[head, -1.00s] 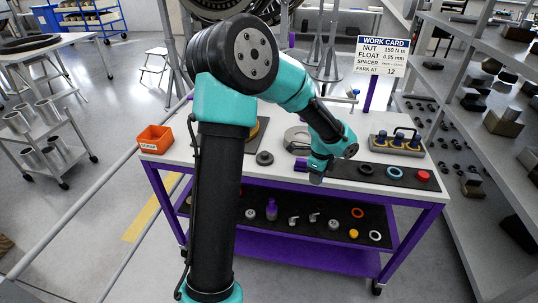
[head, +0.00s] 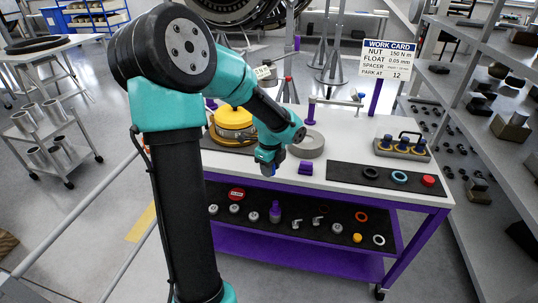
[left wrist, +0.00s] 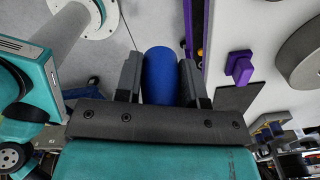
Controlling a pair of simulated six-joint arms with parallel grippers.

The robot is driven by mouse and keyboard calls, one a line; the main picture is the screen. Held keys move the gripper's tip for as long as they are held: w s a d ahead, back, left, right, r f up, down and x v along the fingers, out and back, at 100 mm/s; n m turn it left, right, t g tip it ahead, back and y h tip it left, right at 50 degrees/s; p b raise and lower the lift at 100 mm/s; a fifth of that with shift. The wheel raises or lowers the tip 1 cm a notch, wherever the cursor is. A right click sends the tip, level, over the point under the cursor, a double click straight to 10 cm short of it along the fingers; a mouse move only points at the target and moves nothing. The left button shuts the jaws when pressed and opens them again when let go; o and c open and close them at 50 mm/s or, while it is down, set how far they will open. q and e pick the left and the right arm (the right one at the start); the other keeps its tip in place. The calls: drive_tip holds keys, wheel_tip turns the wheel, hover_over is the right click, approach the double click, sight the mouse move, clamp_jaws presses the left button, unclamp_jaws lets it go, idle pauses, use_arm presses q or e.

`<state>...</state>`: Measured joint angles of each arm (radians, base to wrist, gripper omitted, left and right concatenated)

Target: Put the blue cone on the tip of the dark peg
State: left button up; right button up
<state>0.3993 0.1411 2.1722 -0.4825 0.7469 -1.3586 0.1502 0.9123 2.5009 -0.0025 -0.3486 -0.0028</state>
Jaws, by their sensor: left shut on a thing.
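My left gripper (head: 268,166) is shut on the blue cone, just in front of the table's near edge and left of a small purple block (head: 305,168). In the left wrist view the blue cone (left wrist: 160,75) sits between the two dark fingers (left wrist: 162,80), its rounded end pointing away from the wrist. Only a sliver of blue shows in the head view. I cannot pick out the dark peg for sure in either view; my left arm covers part of the table's left side. My right gripper is not in view.
Several small parts lie on the lower shelf (head: 325,215). Storage shelves stand at right.

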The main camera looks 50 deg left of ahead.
use_arm(q)
drive_tip(key=w+a, duration=0.3)
drive_tip(key=a, duration=0.1)
drive_tip(key=w+a+f, duration=0.1)
drive_tip(key=w+a, duration=0.2)
drive_tip(key=a, duration=0.1)
drive_tip(key=w+a, duration=0.3)
drive_tip(key=a, duration=0.1)
drive_tip(key=shift+w+a+f, duration=0.25)
drive_tip(key=shift+w, duration=0.1)
drive_tip(key=shift+f, duration=1.75)
drive_tip(key=shift+f, duration=0.15)
drive_tip(key=o, duration=0.9)
wheel_tip(320, 180, up, 12)
drive_tip(key=shift+r, duration=0.15)
